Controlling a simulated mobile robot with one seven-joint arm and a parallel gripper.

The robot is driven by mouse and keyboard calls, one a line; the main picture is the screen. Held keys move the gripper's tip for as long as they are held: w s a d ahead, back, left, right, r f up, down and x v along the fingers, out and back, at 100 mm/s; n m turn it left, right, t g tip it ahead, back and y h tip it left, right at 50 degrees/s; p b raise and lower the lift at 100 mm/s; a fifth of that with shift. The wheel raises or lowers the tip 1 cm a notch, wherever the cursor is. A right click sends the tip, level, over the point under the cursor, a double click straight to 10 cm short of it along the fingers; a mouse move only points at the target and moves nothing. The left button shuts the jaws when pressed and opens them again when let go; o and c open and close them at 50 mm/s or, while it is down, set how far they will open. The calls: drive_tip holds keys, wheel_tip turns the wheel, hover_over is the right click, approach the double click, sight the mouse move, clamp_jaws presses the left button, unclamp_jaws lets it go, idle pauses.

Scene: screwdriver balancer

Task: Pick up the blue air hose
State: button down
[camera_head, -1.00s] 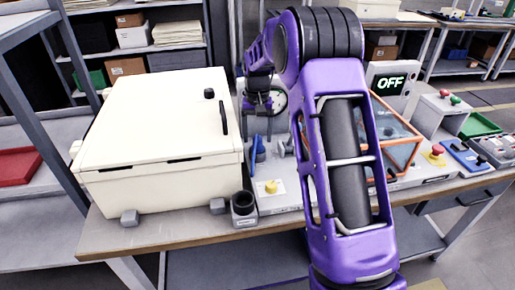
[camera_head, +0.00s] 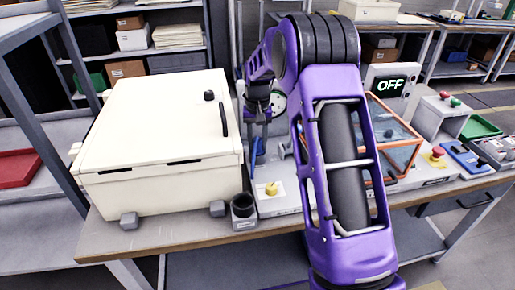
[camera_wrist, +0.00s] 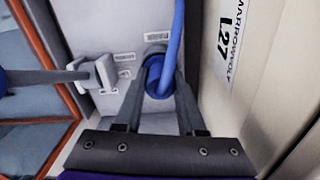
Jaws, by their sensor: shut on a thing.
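The blue air hose (camera_head: 254,152) stands between the cream box and the grey fixture in the head view, partly hidden by my gripper. In the wrist view the blue air hose (camera_wrist: 174,40) runs up from a round blue end low between my fingers. My gripper (camera_head: 260,134) points down over it, and in the wrist view my gripper (camera_wrist: 160,75) has a grey finger on each side of the hose, shut on it.
A black cup holder (camera_head: 243,208) and a yellow knob (camera_head: 271,188) are in front. An orange-framed clear guard (camera_head: 402,158) and an OFF display (camera_head: 391,85) stand right.

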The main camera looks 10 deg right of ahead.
sight(257, 139)
wheel_tip(257, 139, up, 10)
drive_tip(key=shift+p, duration=0.65)
